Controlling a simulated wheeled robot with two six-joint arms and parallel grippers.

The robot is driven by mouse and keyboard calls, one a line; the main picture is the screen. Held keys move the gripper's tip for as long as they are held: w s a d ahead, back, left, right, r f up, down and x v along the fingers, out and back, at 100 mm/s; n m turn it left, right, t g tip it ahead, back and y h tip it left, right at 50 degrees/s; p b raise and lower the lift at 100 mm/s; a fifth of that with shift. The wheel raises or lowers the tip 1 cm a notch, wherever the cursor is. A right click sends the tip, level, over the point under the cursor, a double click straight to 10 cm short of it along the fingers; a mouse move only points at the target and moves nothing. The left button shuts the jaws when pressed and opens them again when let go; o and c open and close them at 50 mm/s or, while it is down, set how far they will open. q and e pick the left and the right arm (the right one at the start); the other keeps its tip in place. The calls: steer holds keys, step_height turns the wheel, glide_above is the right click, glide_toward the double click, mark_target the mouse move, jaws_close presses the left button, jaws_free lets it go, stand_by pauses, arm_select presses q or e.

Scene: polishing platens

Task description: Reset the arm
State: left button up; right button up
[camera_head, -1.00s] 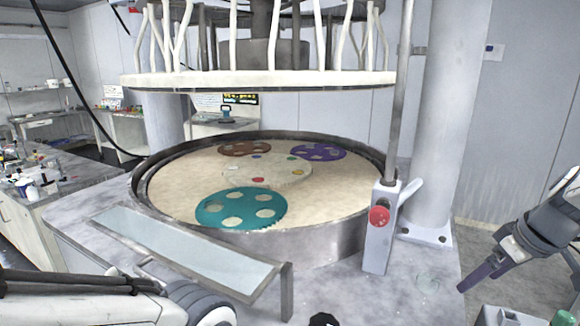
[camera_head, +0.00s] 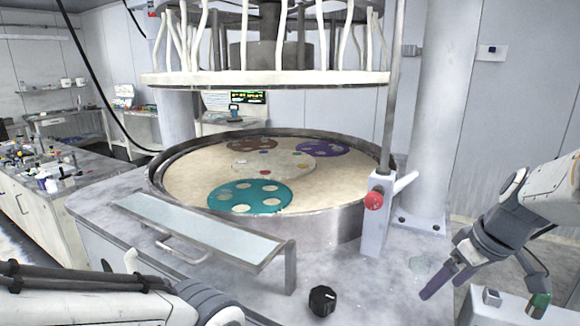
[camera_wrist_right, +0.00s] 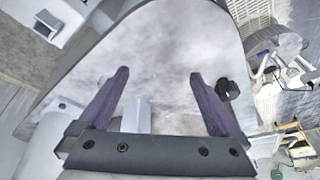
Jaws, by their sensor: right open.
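My right gripper (camera_head: 452,268) is at the lower right of the head view, above the front right corner of the machine's grey top. Its two purple fingers also show in the right wrist view (camera_wrist_right: 160,82), spread apart with nothing between them. My left arm comes in at the lower left of the head view, but its gripper is out of the picture.
The round platen (camera_head: 190,190) holds teal (camera_head: 250,187), purple (camera_head: 323,141) and brown (camera_head: 250,136) carriers. A post with a red button (camera_head: 374,201) stands at its right. A black knob (camera_head: 322,300) sits at the front edge. The upper plate (camera_head: 270,78) hangs above.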

steer(key=s+a+f+n+g, duration=0.15)
steer(key=s+a, duration=0.35)
steer(key=a, duration=0.6)
steer(key=s+a+f+n+g, duration=0.1)
steer(key=s+a+f+g, duration=0.2)
steer(key=a, duration=0.9)
steer(key=s+a+f, duration=0.1)
steer(key=s+a, duration=0.1)
steer(key=s, duration=0.3)
steer(key=s+a+f+n, duration=0.1)
steer(key=s+a, duration=0.1)
steer(key=s, duration=0.2)
steer(key=shift+s+f+t+h, duration=0.25)
steer(key=shift+s+t+h, duration=0.15)
steer(key=shift+t, duration=0.05)
